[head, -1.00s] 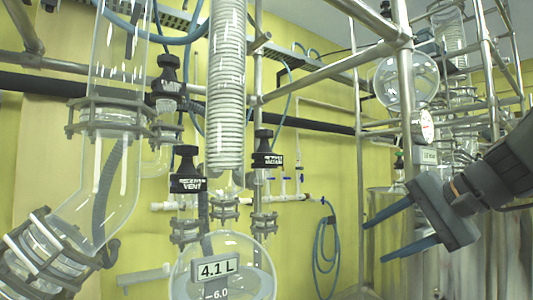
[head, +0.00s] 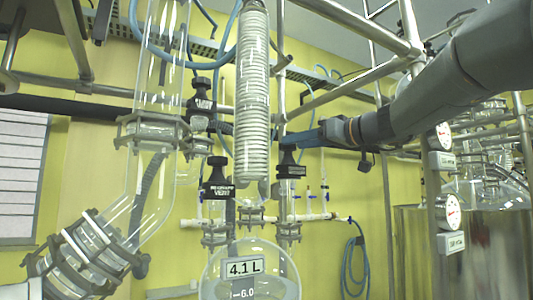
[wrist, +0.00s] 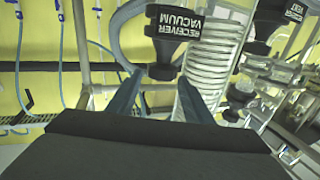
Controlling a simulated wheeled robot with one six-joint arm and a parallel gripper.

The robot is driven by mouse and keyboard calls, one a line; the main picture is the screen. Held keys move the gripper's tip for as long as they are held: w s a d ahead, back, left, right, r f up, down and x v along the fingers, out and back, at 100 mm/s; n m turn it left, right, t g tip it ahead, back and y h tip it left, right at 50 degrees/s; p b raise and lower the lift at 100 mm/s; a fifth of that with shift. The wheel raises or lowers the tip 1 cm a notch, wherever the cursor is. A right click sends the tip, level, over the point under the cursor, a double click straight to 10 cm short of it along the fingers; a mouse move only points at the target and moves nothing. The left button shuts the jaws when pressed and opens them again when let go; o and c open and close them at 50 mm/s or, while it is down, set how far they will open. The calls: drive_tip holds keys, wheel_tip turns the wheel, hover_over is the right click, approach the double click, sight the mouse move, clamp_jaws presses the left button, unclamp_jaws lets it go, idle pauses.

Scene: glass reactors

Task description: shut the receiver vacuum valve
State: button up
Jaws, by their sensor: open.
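The receiver vacuum valve (head: 291,171) is a black knob with a black label, above the right side of the round receiver flask (head: 220,285). In the wrist view its label (wrist: 180,26) reads RECEIVER VACUUM, with the black knob (wrist: 163,70) below it. My gripper (head: 290,139) reaches in from the right at the height of the knob's top. In the wrist view the two blue fingers of my gripper (wrist: 158,88) are apart, and the knob shows between and just beyond their tips. Contact cannot be told.
The receiver vent valve (head: 218,190) stands close to the left. The coiled glass condenser (head: 253,100) hangs between the two valves. Another black valve (head: 200,105) is farther up left. Metal frame bars (head: 408,30) cross near my arm. A blue hose (head: 355,260) hangs on the yellow wall.

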drive_tip(key=p+x, duration=0.4)
drive_tip(key=x, duration=0.4)
drive_tip(key=shift+s+f, duration=0.2)
drive_tip(key=shift+a, duration=0.15)
drive_tip(key=c, duration=0.8)
drive_tip(key=b, duration=0.3)
drive_tip(key=shift+w+f+t+h, duration=0.15)
drive_tip(key=shift+t+h, duration=0.15)
